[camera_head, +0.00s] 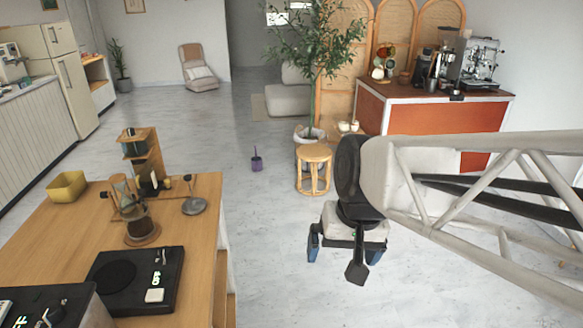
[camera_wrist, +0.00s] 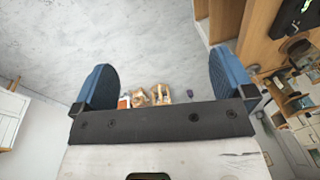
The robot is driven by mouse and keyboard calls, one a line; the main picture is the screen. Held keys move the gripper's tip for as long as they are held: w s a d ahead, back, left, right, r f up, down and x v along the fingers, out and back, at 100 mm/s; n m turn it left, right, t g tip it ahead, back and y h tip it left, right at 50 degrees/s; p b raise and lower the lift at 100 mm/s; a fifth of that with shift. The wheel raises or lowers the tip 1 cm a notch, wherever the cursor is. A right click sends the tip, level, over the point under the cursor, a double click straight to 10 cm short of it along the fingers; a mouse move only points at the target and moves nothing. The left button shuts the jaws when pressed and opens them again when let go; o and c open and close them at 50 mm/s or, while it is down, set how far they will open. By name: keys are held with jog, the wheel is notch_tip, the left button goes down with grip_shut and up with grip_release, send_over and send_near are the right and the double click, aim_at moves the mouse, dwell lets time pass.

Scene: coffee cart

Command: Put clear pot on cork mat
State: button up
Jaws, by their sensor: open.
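A round brown mat (camera_head: 152,238), which looks like cork, lies on the wooden table at left in the head view. A dark-looking, partly see-through pot (camera_head: 138,222) appears to stand on it. A clear, dark-tinted vessel (camera_head: 132,146) stands farther back on a wooden stand. I cannot tell for certain which of the two is the clear pot. My gripper (camera_head: 344,250) is open and empty over the floor, well to the right of the table.
The wooden table (camera_head: 60,225) also holds an hourglass-shaped dripper (camera_head: 123,194), a yellow bin (camera_head: 67,187), a grey round-based item (camera_head: 195,204) and a black flat device (camera_head: 118,280). A stool (camera_head: 313,155) and an orange counter (camera_head: 425,118) stand behind my gripper.

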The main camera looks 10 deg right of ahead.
jog(key=shift+n+t+h, duration=0.6)
jog(key=shift+h, duration=0.2)
jog(key=s+d, duration=0.1)
jog(key=s, duration=0.1)
jog(key=s+d, duration=0.2)
jog(key=shift+s+d+f, duration=0.1)
jog(key=shift+s+f, duration=0.05)
